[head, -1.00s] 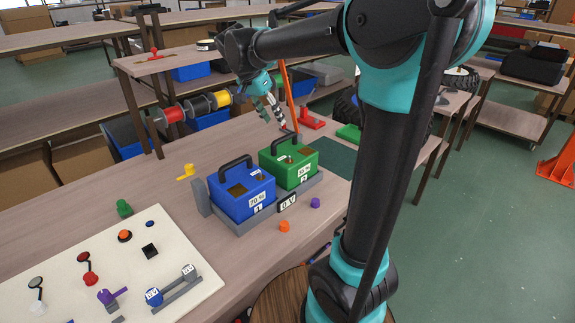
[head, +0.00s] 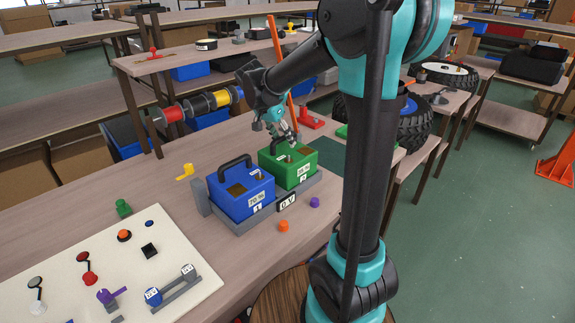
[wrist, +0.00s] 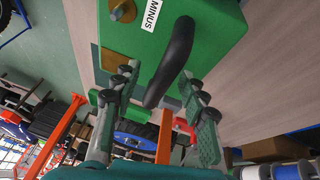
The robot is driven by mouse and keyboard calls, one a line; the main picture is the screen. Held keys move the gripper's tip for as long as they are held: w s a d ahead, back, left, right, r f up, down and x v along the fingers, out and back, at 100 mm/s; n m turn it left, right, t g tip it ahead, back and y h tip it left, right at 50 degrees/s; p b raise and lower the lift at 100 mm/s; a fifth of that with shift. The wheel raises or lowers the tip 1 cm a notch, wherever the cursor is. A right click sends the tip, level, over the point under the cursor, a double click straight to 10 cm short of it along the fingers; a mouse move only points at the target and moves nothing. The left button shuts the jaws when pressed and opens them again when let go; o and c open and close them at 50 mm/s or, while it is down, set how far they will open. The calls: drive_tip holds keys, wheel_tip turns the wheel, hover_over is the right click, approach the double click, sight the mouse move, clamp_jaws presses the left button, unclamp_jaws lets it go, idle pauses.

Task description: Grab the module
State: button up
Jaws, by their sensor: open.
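A green module (head: 292,172) with a black handle, labelled 2, sits in the right half of a grey holder (head: 240,228). A blue module (head: 238,200) with a black handle, labelled 1, sits to its left. My gripper (head: 283,143) is open at the top of the green module, by its handle. In the wrist view, the green module (wrist: 215,30) fills the top, with a MINUS label. Its black handle (wrist: 175,65) reaches into the gap between the two open fingers (wrist: 160,98). I cannot tell whether either finger touches the handle.
An orange piece (head: 284,226) and a purple piece (head: 315,202) lie in front of the holder. A red part (head: 311,121) stands behind the green module. A pale board (head: 100,270) with switches lies at the left.

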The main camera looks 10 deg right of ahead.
clamp_jaws()
idle(0.6)
